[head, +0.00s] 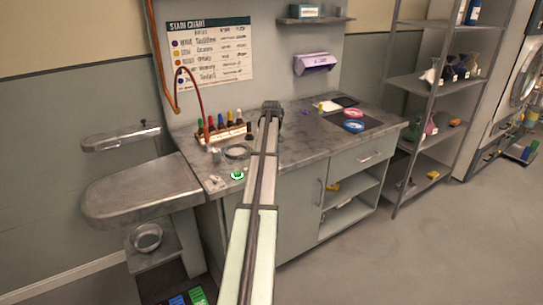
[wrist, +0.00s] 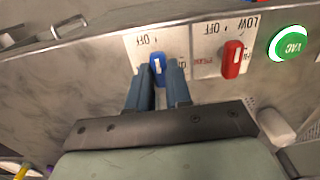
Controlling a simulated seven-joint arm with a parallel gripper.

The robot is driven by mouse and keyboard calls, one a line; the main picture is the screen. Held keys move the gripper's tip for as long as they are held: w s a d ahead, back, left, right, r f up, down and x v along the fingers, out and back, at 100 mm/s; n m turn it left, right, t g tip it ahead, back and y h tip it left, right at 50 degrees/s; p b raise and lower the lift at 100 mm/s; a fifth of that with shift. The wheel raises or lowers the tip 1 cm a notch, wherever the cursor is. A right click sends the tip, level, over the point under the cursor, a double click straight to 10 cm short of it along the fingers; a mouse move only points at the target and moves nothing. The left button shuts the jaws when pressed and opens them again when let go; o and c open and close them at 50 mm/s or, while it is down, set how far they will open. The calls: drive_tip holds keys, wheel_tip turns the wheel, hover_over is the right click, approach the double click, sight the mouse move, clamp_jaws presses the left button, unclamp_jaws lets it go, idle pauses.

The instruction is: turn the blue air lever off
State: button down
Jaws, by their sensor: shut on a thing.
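The blue air lever (wrist: 158,68) shows in the wrist view on a white label plate with OFF print beside it. Its white stripe points roughly up the picture. My gripper (wrist: 160,88) has a finger on each side of the blue lever and is shut on it. The fingers cover part of the plate's lower edge and print. In the head view I cannot make out the blue lever or my fingertips; my arm reaches across the bench there.
A red lever (wrist: 232,60) on its own plate sits close to the right, then a round green VAC button (wrist: 290,43). In the head view the bench holds a bottle rack (head: 224,132) and a blue dish (head: 353,126). A metal pressing board (head: 140,192) stands left.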

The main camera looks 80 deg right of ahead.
drive_tip(key=c, duration=1)
unclamp_jaws()
drive_tip(key=shift+c, duration=0.2)
drive_tip(key=shift+r, duration=0.15)
wheel_tip(320, 180, up, 14)
drive_tip(key=shift+f, duration=0.2)
